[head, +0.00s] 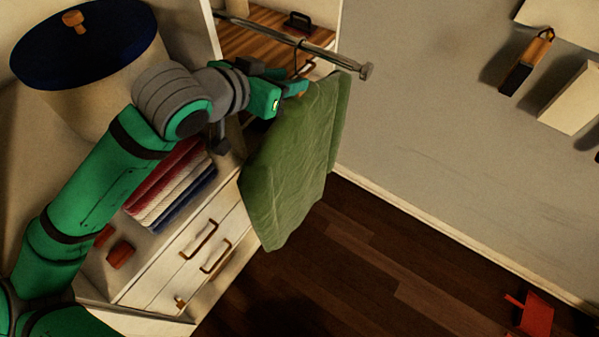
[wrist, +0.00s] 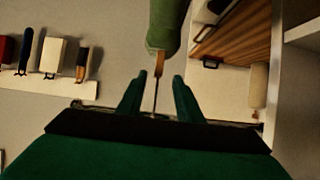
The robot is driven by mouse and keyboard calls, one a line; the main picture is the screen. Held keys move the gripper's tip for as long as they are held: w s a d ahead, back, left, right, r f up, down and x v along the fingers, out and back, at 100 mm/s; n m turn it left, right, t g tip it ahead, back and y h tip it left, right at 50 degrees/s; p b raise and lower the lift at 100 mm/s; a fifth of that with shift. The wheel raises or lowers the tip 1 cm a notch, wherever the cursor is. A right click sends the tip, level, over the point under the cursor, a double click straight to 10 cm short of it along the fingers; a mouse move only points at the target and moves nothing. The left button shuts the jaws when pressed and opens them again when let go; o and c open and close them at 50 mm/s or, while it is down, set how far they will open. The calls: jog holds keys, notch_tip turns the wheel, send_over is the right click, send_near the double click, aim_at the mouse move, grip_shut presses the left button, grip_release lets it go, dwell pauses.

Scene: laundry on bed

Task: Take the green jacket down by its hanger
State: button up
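The green jacket (head: 292,165) hangs from a metal rail (head: 330,57) by its hanger, whose dark hook (head: 298,52) loops over the rail. In the wrist view the jacket (wrist: 165,25) is at the top, with the hanger's brown wooden part (wrist: 159,64) and thin hook (wrist: 155,96) below it. My gripper (head: 297,88) is at the jacket's top, just under the rail. In the wrist view my gripper (wrist: 157,92) is open, its two green fingers on either side of the thin hook with gaps showing. In the head view my gripper partly hides the hanger.
A white cabinet with drawers (head: 190,265) stands below left, bearing folded towels (head: 172,188). A basket with a dark blue lid (head: 84,42) is at upper left. Brushes and boxes hang on the wall (head: 430,120). A red object (head: 534,316) lies on the otherwise clear visible floor.

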jog(key=shift+x, duration=1.65)
jog(key=shift+s+d, duration=0.15)
jog(key=shift+d, duration=0.05)
jog(key=shift+a, duration=0.1)
grip_shut()
jog(key=shift+r, duration=0.15)
